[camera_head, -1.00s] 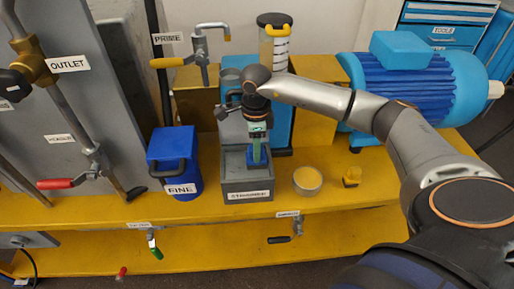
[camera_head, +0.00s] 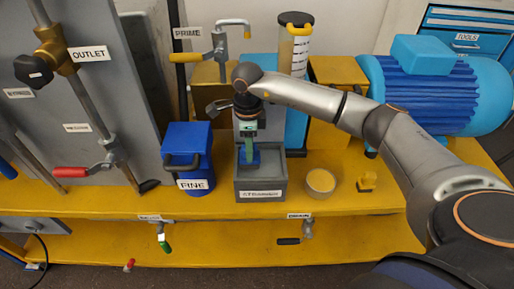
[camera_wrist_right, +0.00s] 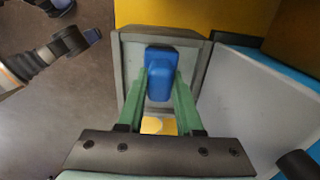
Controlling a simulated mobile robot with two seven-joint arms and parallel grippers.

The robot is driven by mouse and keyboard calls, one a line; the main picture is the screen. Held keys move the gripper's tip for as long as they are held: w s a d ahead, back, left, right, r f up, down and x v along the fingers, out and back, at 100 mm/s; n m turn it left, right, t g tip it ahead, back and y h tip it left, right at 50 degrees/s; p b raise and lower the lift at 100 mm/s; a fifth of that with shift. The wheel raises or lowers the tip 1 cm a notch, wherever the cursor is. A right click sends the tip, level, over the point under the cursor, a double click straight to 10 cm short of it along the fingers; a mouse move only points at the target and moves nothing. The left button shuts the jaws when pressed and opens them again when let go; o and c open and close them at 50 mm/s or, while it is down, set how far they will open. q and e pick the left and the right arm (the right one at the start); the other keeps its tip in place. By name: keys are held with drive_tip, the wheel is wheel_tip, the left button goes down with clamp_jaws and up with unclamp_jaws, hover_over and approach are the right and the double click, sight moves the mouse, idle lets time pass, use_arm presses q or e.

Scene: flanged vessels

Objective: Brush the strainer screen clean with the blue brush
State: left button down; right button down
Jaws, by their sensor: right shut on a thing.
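My right gripper (camera_head: 248,142) points down over the grey open box labelled as the strainer (camera_head: 260,195). Its green fingers are shut on the blue brush (camera_head: 249,157), which sits low inside the box's opening, left of its middle. In the right wrist view, the brush (camera_wrist_right: 160,72) lies between the two finger tips (camera_wrist_right: 158,88), within the grey walls of the box (camera_wrist_right: 131,60). The strainer screen is hidden, and I cannot tell whether the bristles touch it.
A blue canister marked FINE (camera_head: 188,160) stands left of the box. A small cup with yellowish contents (camera_head: 320,182) and a small yellow block (camera_head: 367,180) stand to its right. The yellow bench (camera_head: 350,200) has free room at front right. A blue motor (camera_head: 440,90) stands behind.

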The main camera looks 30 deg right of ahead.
drive_tip(key=shift+w+f, duration=0.1)
drive_tip(key=shift+w+d+b, duration=0.4)
drive_tip(key=shift+w+b, duration=0.05)
drive_tip(key=shift+w, duration=0.15)
drive_tip(key=shift+w+d, duration=0.4)
drive_tip(key=shift+w, duration=0.3)
drive_tip(key=shift+s+d, duration=0.45)
drive_tip(key=shift+d, duration=0.2)
drive_tip(key=shift+s+d, duration=0.4)
drive_tip(key=shift+d, duration=0.2)
drive_tip(key=shift+s+d, duration=0.1)
